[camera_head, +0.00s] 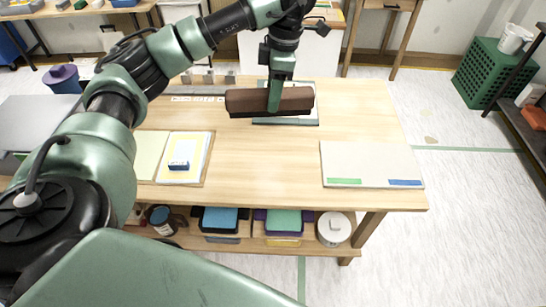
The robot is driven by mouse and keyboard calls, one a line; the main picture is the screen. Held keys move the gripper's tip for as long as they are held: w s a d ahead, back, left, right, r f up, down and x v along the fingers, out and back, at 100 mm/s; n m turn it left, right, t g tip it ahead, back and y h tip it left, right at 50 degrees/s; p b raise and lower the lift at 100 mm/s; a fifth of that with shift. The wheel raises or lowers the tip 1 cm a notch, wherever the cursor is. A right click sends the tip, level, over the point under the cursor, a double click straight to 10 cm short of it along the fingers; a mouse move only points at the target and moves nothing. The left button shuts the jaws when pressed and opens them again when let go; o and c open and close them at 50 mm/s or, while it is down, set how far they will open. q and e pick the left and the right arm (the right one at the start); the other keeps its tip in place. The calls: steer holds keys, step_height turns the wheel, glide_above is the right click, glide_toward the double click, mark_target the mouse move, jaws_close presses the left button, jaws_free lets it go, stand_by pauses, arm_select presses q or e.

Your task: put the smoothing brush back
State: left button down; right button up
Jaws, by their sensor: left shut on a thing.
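The smoothing brush (245,102) is a wide brown bar seen near the far edge of the wooden table. My left gripper (275,102) reaches down from above and is shut on the middle of the brush. The brush lies across the view over a grey-and-white flat piece (314,115), partly hiding it. I cannot tell whether the brush touches that piece or hangs just above it. My right gripper is out of view.
On the table (270,165) are an open book-like board (145,155) with a small blue block (180,166) at left, and a pale board (370,163) with green and blue strips at right. The middle is clear. A shelf below holds bins and a white tub (334,230).

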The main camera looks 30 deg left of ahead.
arm_select(q)
step_height(320, 180, down, 19)
steer(key=shift+f+p, duration=0.1)
steer(key=shift+p, duration=1)
steer(key=shift+f, duration=0.25)
steer(key=c, duration=0.8)
jaws_free()
steer(key=shift+s, duration=0.1)
steer(key=r, duration=0.2)
steer(key=d+r+b, duration=0.1)
steer(key=r, duration=0.2)
steer(key=w+r+b, duration=0.1)
steer(key=r, duration=0.1)
steer(key=shift+d+r, duration=0.25)
steer(key=shift+d, duration=0.15)
